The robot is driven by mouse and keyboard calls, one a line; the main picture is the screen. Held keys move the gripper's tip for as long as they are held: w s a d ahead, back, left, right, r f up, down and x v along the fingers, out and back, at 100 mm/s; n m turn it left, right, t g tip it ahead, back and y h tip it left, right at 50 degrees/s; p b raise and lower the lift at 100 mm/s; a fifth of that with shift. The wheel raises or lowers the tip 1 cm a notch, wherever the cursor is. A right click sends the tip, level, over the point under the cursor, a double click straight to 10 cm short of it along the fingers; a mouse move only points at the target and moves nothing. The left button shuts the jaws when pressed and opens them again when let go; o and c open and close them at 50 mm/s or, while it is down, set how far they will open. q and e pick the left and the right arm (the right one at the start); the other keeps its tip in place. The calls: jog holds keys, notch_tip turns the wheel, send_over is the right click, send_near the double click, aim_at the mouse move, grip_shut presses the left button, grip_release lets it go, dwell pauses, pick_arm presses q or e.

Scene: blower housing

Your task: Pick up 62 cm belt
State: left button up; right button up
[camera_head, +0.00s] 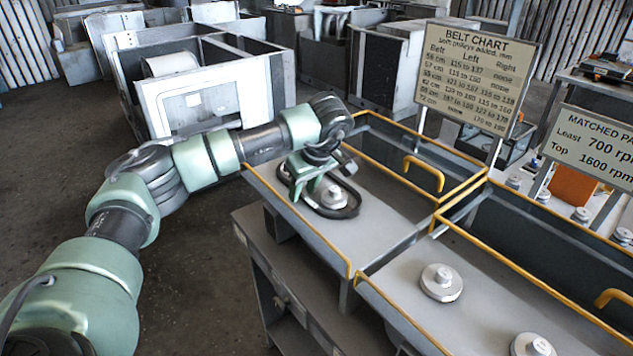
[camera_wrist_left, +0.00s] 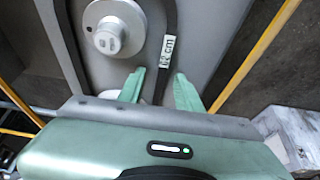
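A black belt (camera_head: 348,211) lies as a loop on the grey floor of the left yellow-railed tray, around a round metal pulley (camera_head: 333,197). In the left wrist view the belt (camera_wrist_left: 171,22) carries a white label (camera_wrist_left: 167,48) ending in "cm"; its number is hard to read. The pulley (camera_wrist_left: 110,37) lies inside the loop there. My left gripper (camera_head: 316,188) is over the belt's near-left side, pointing down. In the left wrist view its two green fingers (camera_wrist_left: 160,88) are apart, one on each side of a belt strand. Contact cannot be told. My right gripper is not in view.
The tray has yellow rails (camera_head: 310,235) and a yellow handle (camera_head: 424,174). A second tray on the right holds metal pulleys (camera_head: 441,282). A belt chart sign (camera_head: 476,78) and an rpm sign (camera_head: 597,148) stand behind. Floor at left is clear.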

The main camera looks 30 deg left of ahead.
pick_arm(q)
jog(key=shift+r, duration=0.1)
grip_shut()
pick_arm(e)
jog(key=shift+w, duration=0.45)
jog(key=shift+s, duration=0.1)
pick_arm(q)
jog(key=shift+r, duration=0.4)
notch_tip(320, 180, up, 24)
jog(key=p, duration=0.4)
jog(key=shift+p, duration=0.3)
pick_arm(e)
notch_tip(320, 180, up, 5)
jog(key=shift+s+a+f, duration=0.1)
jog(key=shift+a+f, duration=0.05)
